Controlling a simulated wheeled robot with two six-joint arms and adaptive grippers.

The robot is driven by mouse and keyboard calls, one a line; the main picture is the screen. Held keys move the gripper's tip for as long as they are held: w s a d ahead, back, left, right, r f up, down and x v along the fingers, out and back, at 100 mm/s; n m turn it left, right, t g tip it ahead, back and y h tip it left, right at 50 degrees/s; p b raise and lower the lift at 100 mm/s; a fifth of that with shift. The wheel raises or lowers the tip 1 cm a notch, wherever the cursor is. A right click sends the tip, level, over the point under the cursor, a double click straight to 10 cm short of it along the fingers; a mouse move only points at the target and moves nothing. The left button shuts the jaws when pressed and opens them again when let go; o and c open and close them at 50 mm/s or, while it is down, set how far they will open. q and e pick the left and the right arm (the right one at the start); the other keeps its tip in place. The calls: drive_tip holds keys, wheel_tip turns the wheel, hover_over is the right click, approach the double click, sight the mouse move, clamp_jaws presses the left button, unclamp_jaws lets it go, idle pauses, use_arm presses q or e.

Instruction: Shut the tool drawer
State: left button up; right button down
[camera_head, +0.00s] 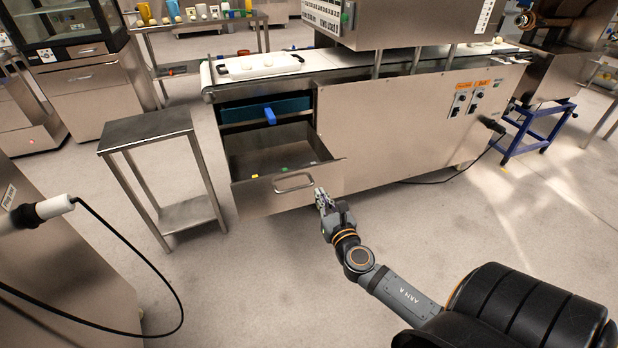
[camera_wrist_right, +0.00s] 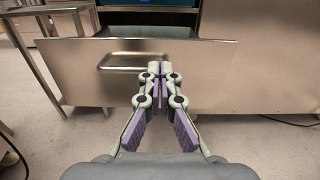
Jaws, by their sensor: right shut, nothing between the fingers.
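The tool drawer (camera_head: 288,191) is a steel drawer pulled out from the lower left of the dough machine. A few small coloured items lie inside it. Its front carries a bar handle (camera_head: 294,182), which also shows in the right wrist view (camera_wrist_right: 135,62). My right gripper (camera_head: 320,194) is shut and empty, close to the right part of the drawer front. In the right wrist view its closed fingertips (camera_wrist_right: 159,68) are just right of the handle; I cannot tell whether they touch the front. My left gripper is not in view.
A blue-handled drawer or tray (camera_head: 266,112) sits above the open drawer. A small steel table (camera_head: 150,128) stands to the left. A steel cabinet with a black cable (camera_head: 150,250) is at the lower left. The floor before the drawer is clear.

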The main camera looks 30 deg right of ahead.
sight(307, 170)
drive_tip(key=x, duration=0.9)
drive_tip(key=shift+w, duration=0.15)
